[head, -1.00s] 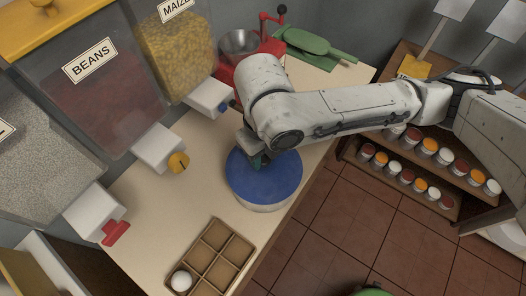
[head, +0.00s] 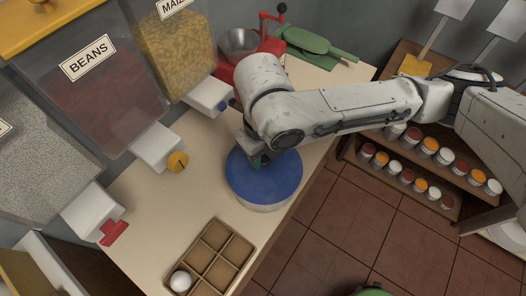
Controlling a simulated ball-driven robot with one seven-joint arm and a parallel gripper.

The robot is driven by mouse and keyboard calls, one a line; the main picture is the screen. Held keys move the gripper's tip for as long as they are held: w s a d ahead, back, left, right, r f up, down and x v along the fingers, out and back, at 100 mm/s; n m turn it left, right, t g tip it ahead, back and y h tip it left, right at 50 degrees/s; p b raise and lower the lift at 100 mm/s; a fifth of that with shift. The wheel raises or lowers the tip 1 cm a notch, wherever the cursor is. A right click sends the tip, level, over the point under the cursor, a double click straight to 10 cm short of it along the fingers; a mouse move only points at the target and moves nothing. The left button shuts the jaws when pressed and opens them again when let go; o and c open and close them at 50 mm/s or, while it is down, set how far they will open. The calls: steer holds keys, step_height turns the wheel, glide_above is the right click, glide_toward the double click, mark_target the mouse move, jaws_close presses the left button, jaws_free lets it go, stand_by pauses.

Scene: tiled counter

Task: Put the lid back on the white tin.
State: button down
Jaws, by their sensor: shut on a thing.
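The white tin (head: 262,208) stands on the counter, and only a strip of its pale side shows below the blue lid (head: 265,182). The lid lies over the top of the tin and looks about level. I cannot tell whether it is fully seated. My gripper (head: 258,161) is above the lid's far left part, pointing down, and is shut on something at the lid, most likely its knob. My arm hides the fingertips and the held part.
A compartment box (head: 212,258) with a white ball-like thing stands near the front edge. Dispensers of beans (head: 88,95) and maize (head: 176,50) line the left wall. Small tins fill the right shelf (head: 430,170).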

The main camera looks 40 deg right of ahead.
steer(key=c, duration=0.6)
jaws_free()
steer(key=shift+c, duration=0.2)
steer(key=shift+o, duration=0.4)
steer(key=o, duration=0.4)
steer(key=shift+r+p, duration=2.75)
steer(key=shift+r, duration=0.8)
